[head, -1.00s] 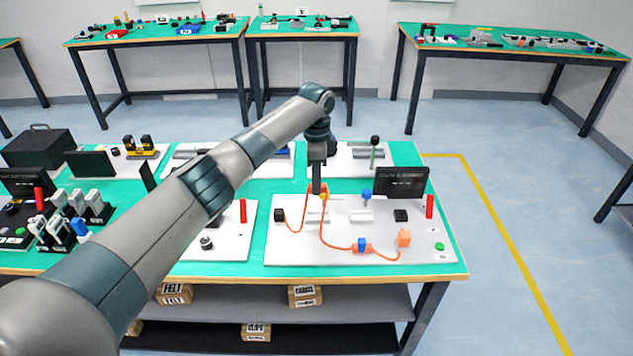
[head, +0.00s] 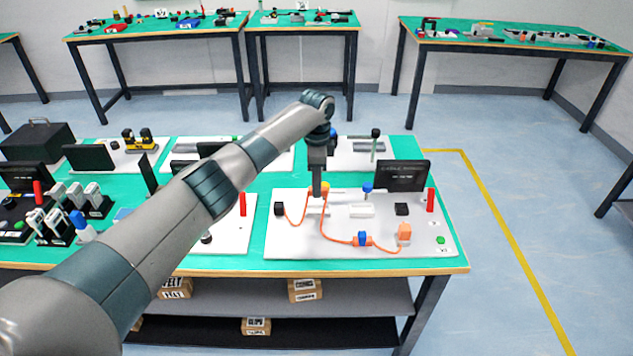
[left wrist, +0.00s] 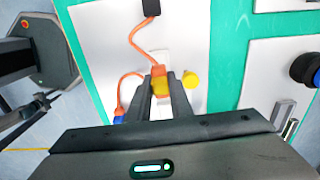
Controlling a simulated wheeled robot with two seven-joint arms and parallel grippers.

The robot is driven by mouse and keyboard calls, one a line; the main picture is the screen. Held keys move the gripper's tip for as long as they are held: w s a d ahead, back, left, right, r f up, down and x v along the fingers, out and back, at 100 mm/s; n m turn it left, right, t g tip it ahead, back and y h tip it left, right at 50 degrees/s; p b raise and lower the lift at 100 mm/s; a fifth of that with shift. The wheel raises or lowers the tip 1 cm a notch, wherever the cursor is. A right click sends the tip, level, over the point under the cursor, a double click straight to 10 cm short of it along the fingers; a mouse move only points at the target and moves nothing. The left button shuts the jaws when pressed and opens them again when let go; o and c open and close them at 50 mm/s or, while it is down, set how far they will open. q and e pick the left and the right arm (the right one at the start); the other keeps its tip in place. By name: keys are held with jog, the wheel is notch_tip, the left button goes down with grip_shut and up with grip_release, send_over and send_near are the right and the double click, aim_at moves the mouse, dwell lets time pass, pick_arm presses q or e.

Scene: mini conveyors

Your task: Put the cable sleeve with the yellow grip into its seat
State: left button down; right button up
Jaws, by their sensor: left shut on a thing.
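My left gripper (head: 317,194) is low over the white board (head: 290,247). In the left wrist view, its fingers (left wrist: 165,88) are shut on the orange cable sleeve with the yellow grip (left wrist: 160,86). A white seat block (left wrist: 163,58) lies under and beside the sleeve; it also shows in the head view (head: 318,211). I cannot tell whether the sleeve touches it. A yellow knob (left wrist: 191,80) stands right of the fingers. The orange cable (head: 329,236) runs to a black block (head: 279,208) and to the sleeve with the blue grip (head: 362,239). My right gripper is not in view.
A second white seat (head: 361,211) with a blue knob (head: 367,187) is to the right. An orange block (head: 404,231), a black block (head: 402,209), a red post (head: 431,200) and a dark screen (head: 402,177) stand further right.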

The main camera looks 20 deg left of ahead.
pick_arm(q)
jog(key=shift+f+b, duration=0.65)
jog(key=shift+f, duration=1.15)
jog(key=shift+a+f, duration=0.2)
jog(key=shift+f, duration=0.3)
jog(key=shift+s+f+b, duration=0.1)
jog(key=shift+f+b, duration=0.05)
jog(key=shift+b, duration=0.2)
jog(key=shift+d, duration=0.3)
jog(key=shift+r+p, duration=0.2)
jog(key=shift+p, duration=0.5)
jog(key=shift+f+b, duration=0.35)
jog(key=shift+f, duration=0.25)
jog(key=shift+f, duration=0.1)
